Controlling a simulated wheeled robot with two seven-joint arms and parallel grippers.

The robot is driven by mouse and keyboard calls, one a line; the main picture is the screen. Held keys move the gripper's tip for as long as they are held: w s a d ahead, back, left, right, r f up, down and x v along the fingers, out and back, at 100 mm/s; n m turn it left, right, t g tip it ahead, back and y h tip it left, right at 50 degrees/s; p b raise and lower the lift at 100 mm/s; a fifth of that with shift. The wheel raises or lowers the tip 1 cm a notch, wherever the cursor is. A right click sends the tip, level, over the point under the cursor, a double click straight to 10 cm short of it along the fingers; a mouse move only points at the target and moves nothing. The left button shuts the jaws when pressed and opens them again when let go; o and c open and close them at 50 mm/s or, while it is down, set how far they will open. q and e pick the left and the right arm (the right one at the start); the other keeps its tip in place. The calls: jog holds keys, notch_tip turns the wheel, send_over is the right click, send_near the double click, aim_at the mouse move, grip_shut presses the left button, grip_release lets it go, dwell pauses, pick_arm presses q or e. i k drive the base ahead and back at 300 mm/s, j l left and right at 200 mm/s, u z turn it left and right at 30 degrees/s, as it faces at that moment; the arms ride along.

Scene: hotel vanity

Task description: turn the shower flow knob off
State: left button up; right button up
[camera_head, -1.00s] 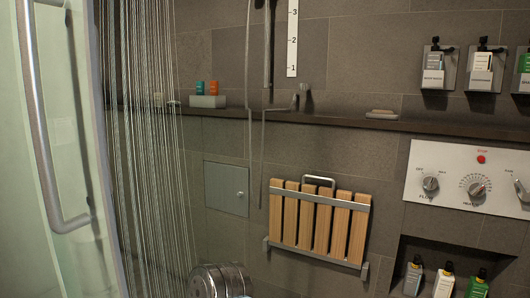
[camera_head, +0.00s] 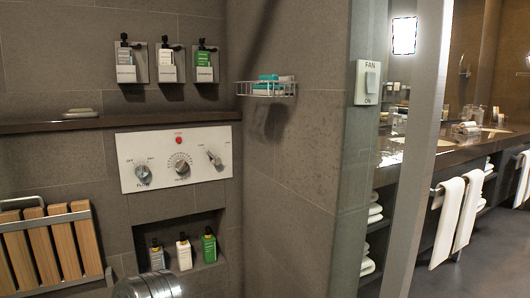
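The flow knob (camera_head: 143,172) is a round silver knob at the left of a white control panel (camera_head: 206,160) on the tiled wall. "OFF" is printed at its upper left, with another small mark at its upper right and "FLOW" below. Its exact pointer angle is too small to tell. A larger dial (camera_head: 181,168) sits in the panel's middle under a red button (camera_head: 179,140), and a lever-like knob (camera_head: 214,158) is at the right. Neither of my grippers is in view, and nothing touches the flow knob.
A slatted wooden seat (camera_head: 50,245) is folded at the lower left. A niche below holds three bottles (camera_head: 183,251). A wire basket (camera_head: 268,88) hangs on the right wall. A vanity (camera_head: 450,150) lies beyond.

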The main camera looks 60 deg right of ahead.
aim_at(141, 170)
jog(key=i+j+z, duration=0.1)
jog(key=z, duration=1.55)
